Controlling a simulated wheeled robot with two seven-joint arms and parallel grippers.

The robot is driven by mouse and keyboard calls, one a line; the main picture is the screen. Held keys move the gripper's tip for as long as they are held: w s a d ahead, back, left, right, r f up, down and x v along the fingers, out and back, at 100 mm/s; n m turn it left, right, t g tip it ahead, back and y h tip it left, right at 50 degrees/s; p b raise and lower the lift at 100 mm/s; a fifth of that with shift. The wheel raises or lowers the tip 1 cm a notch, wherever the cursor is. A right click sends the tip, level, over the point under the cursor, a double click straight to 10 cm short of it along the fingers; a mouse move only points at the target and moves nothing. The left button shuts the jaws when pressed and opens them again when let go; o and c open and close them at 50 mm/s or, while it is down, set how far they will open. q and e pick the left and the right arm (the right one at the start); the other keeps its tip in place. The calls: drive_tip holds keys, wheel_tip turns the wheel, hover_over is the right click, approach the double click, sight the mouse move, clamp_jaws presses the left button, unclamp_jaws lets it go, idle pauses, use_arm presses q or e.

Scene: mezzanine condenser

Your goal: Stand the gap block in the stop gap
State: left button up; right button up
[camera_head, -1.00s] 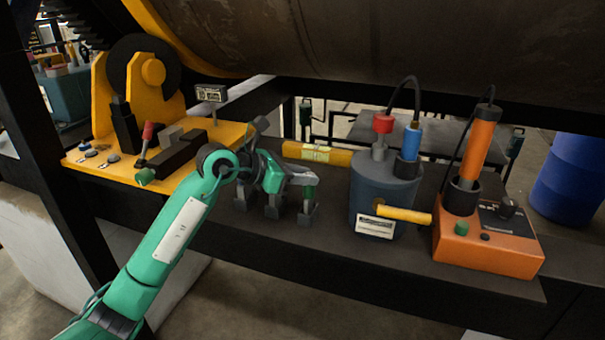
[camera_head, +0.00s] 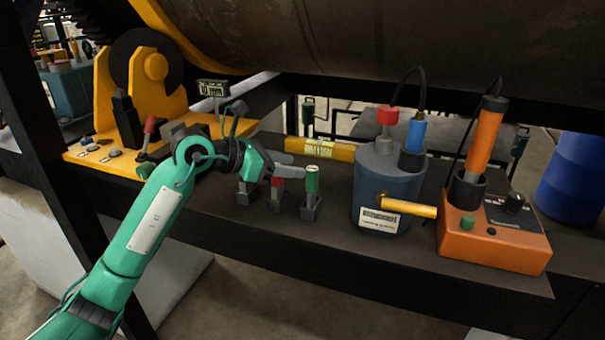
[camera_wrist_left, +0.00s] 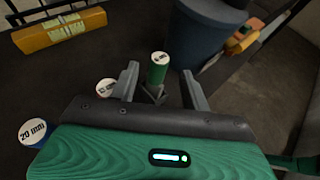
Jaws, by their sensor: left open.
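A green gap block (camera_head: 312,182) with a white top stands upright in a grey holder at the right end of a short row on the dark bench. A red block (camera_head: 277,184) stands left of it, partly hidden by my gripper. In the wrist view a blue block (camera_wrist_left: 34,132) is labelled 20 mm; the other labels are too small to read surely. My left gripper (camera_head: 297,166) is open, its fingers pointing toward the green block. In the wrist view the green block (camera_wrist_left: 158,70) shows between and beyond the fingertips, not gripped. The stop gap is not clearly visible.
A yellow fixture (camera_head: 75,154) with a small display sign (camera_head: 212,88) stands at the left, partly behind my arm. A yellow spirit level (camera_head: 335,150) lies behind the blocks. A grey pot (camera_head: 388,180) and an orange box (camera_head: 490,240) stand to the right.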

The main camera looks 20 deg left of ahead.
use_arm(q)
drive_tip(key=b+v, duration=0.2)
drive_tip(key=v, duration=0.5)
drive_tip(key=shift+s, duration=0.1)
